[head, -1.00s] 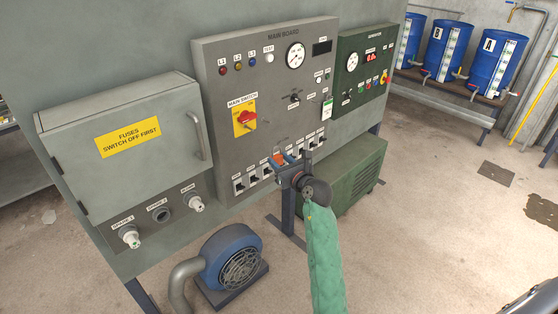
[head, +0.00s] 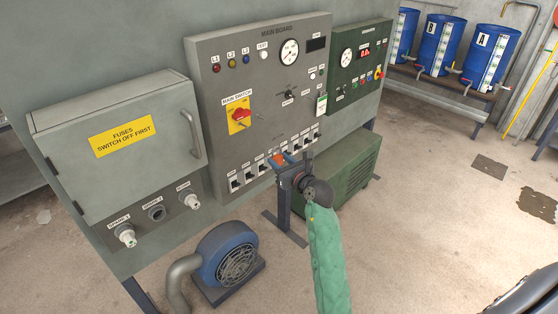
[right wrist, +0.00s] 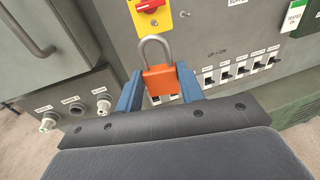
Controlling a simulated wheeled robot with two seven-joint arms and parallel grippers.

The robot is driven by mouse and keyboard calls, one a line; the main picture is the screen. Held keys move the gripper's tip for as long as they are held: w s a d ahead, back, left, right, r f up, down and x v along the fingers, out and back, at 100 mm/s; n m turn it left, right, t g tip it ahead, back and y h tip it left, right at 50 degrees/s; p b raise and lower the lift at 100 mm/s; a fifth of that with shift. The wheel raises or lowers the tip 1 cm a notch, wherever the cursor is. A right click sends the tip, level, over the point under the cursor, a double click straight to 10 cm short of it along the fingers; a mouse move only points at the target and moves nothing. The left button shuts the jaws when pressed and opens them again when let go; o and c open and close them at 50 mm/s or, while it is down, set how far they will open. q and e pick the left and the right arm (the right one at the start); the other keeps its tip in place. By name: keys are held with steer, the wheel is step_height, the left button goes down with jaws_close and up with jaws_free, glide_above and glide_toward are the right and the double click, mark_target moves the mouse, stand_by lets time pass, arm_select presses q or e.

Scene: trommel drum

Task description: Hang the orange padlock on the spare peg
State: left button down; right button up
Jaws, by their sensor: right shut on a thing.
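The orange padlock (right wrist: 160,80) is between the blue fingers of my right gripper (right wrist: 160,92) in the right wrist view, its grey U-shaped shackle upward. In the head view my right gripper (head: 283,162) is shut on the padlock (head: 276,159), in front of the switch row at the bottom of the main board. Whether the padlock touches the board cannot be told. I cannot make out the spare peg for certain. My left gripper is not in view.
The main board (head: 215,130) carries a red and yellow main switch (head: 240,114) and a row of small switches. A tag (head: 321,104) hangs at its right side. A fuse box (head: 70,150) and sockets are left. A blue blower (head: 225,253) stands below.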

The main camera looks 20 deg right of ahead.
steer(key=shift+s+d, duration=0.15)
steer(key=shift+s, duration=0.25)
steer(key=shift+s+d+p, duration=0.2)
steer(key=shift+s+d, duration=0.15)
steer(key=shift+s, duration=0.6)
steer(key=shift+s+d+p, duration=0.25)
steer(key=shift+s+d, duration=0.05)
steer(key=shift+s, duration=0.6)
steer(key=shift+s+d+p, duration=0.2)
steer(key=shift+s+d, duration=0.15)
steer(key=shift+s, duration=0.6)
